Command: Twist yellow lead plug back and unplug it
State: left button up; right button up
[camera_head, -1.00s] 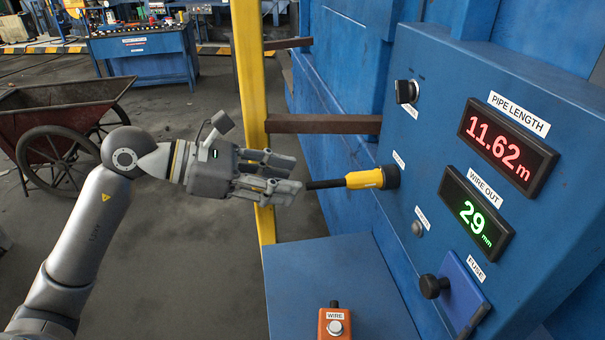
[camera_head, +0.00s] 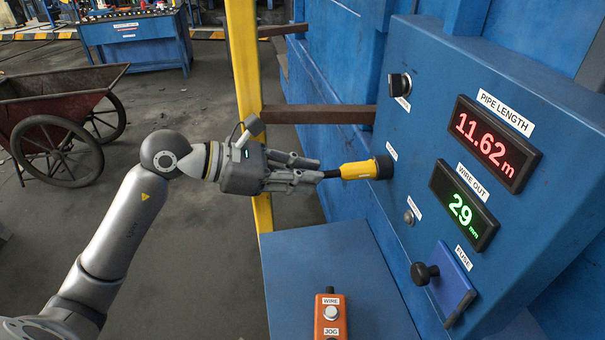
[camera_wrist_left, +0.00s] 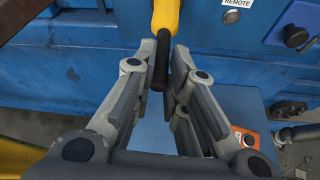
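The yellow lead plug (camera_head: 358,170) sits in a dark round socket (camera_head: 384,167) on the blue control panel, with its black cable end (camera_head: 331,174) pointing left. In the left wrist view the yellow plug (camera_wrist_left: 166,15) comes in from the top, and its black end (camera_wrist_left: 158,65) lies between the fingers. My left gripper (camera_head: 318,170) is open around the black end, short of the yellow body. In the left wrist view its fingers (camera_wrist_left: 165,65) stand on either side with gaps. My right gripper is not in view.
The panel (camera_head: 420,120) carries a pipe length display (camera_head: 495,140), a wire out display (camera_head: 465,205), a black knob (camera_head: 399,86) and a fuse lever (camera_head: 424,273). An orange button box (camera_head: 330,316) lies on the blue surface below. A yellow post (camera_head: 243,60) stands behind the gripper.

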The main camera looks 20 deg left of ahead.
pick_arm(q)
jog(key=shift+r, duration=0.1)
grip_shut()
jog(key=shift+p, duration=0.35)
jog(key=shift+n+g+h+p, duration=0.4)
jog(key=shift+n+g+p, duration=0.25)
jog(key=shift+n, duration=0.35)
jog(key=n+g+p, duration=0.1)
jog(key=n, duration=0.1)
jog(key=n+g+h+p, duration=0.1)
jog(key=shift+w+a+n+h, duration=0.1)
jog(key=shift+n+h, duration=0.2)
jog(key=shift+n, duration=0.1)
jog(key=n+p, duration=0.1)
jog(key=n+g+h+p, duration=0.1)
jog(key=n, duration=0.1)
jog(key=shift+f+h, duration=0.2)
jog(key=shift+h, duration=0.1)
jog(key=n+h, duration=0.1)
jog(key=n+p, duration=0.1)
jog(key=n, duration=0.1)
jog(key=shift+w+f+g+h, duration=0.1)
jog(key=shift+g+h, duration=0.15)
jog(key=shift+h, duration=0.15)
jog(key=o, duration=0.8)
grip_release()
jog(key=shift+n, duration=0.3)
jog(key=v, duration=1.2)
